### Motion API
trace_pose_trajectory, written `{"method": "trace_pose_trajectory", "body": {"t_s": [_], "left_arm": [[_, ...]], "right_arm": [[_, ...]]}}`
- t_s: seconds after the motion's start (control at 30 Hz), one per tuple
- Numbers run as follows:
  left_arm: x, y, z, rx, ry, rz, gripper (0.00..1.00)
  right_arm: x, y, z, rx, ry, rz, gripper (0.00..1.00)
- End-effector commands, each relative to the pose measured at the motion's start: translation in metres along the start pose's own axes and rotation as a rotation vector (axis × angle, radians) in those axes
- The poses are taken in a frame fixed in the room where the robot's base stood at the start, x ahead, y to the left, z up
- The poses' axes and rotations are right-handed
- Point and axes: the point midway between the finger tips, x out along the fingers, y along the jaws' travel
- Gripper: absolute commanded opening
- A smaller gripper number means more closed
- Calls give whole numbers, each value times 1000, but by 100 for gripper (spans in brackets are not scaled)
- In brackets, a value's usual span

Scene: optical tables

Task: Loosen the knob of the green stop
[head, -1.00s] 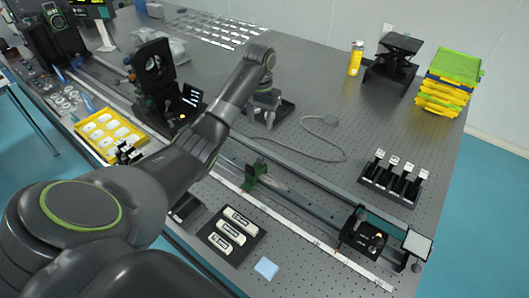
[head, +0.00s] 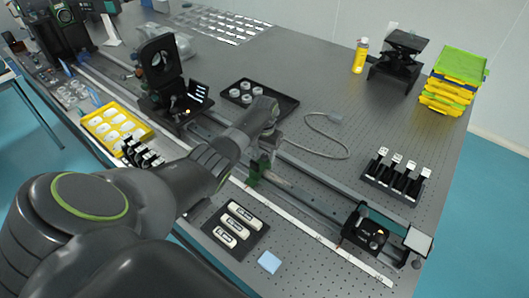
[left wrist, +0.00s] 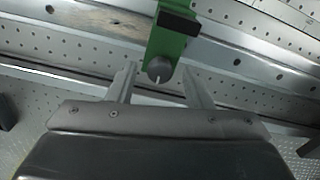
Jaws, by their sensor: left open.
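The green stop (head: 255,172) sits on the long rail in the middle of the table, partly behind my left gripper (head: 266,150). In the left wrist view the green stop (left wrist: 168,42) comes down from the top, with its dark round knob (left wrist: 159,69) at its lower end. The knob has a light mark on its face. My left gripper (left wrist: 158,84) is open, with one finger on each side of the knob and a gap showing on both sides. It holds nothing. My right gripper is not in view.
The rail (head: 315,200) runs past the stop to a black mount (head: 366,232) at its right end. A black tray of white labelled pieces (head: 236,226) lies in front. A grey cable (head: 318,143) lies behind. A black holder of several posts (head: 393,178) stands right.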

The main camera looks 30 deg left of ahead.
Motion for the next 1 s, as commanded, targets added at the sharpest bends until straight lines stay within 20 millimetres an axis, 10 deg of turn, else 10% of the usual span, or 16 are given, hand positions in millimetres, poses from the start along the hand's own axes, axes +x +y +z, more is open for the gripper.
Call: {"method": "trace_pose_trajectory", "body": {"t_s": [0.27, 0.63, 1.0], "left_arm": [[1, 0, 0, 0, 1, 0, 46], [1, 0, 0, 0, 1, 0, 1], [0, 0, 0, 67, 1, 1, 1]], "right_arm": [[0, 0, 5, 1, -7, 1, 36], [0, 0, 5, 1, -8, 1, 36], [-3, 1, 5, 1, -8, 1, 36]]}}
